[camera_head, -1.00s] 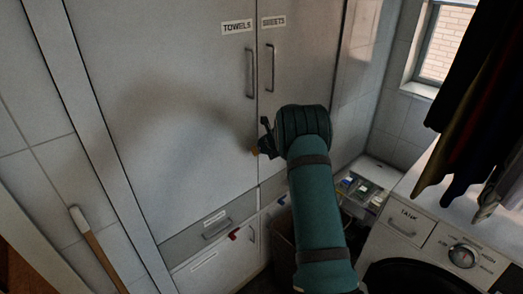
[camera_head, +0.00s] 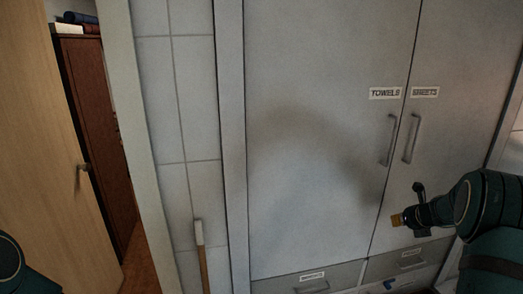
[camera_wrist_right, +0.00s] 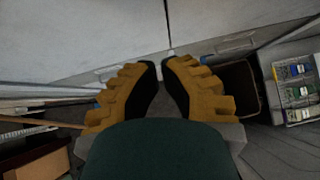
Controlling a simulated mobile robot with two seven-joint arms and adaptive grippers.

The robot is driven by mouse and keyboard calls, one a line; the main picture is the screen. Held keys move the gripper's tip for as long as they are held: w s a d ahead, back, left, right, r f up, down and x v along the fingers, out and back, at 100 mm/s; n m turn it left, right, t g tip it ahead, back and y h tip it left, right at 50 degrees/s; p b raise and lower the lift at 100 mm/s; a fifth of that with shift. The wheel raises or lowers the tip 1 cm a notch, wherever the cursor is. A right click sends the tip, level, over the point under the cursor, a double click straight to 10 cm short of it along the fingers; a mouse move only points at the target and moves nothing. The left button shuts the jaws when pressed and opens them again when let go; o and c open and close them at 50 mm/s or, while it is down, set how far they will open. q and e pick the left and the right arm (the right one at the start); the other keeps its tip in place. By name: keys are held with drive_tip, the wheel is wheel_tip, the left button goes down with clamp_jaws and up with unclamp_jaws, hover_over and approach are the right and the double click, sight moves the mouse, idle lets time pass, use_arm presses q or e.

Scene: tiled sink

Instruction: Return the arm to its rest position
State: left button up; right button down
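My right arm comes in from the right edge of the head view, and its gripper (camera_head: 398,219) is in front of the lower part of the tall cabinet doors. In the right wrist view the right gripper's (camera_wrist_right: 160,66) two orange, dark-padded fingers lean towards each other with a gap between them. Nothing is held in that gap. Whether the fingers touch the cabinet cannot be told. A dark teal piece of my left arm shows at the lower left corner of the head view; the left gripper is out of view.
The closed towels door (camera_head: 310,130) and sheets door (camera_head: 455,110) stand ahead, with labelled drawers (camera_head: 312,278) below. A wooden handle (camera_head: 203,262) leans on the tiles. An open wooden door (camera_head: 45,170) is at left. A bin (camera_wrist_right: 240,88) and a bottle tray (camera_wrist_right: 298,90) are at right.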

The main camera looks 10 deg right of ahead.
drive_tip(key=a+f+m+y+b, duration=0.2)
drive_tip(key=a+f+m, duration=0.75)
drive_tip(key=a, duration=0.35)
drive_tip(key=a+f+m+y+b, duration=0.2)
drive_tip(key=a+f+m, duration=0.7)
drive_tip(key=a, duration=0.5)
drive_tip(key=s+a+f+m+g+b, duration=0.2)
drive_tip(key=s+a+f+m, duration=0.4)
drive_tip(key=s+a+m, duration=0.3)
drive_tip(key=s+a+f+m+g+y+b, duration=0.1)
drive_tip(key=s+a+f+m+g, duration=0.4)
drive_tip(key=s+a+f+m, duration=0.2)
drive_tip(key=s+a+m, duration=0.2)
drive_tip(key=s+a, duration=0.2)
drive_tip(key=s, duration=0.2)
drive_tip(key=shift+s+a+f+b, duration=0.15)
drive_tip(key=shift+a+b, duration=0.2)
drive_tip(key=shift+b, duration=0.05)
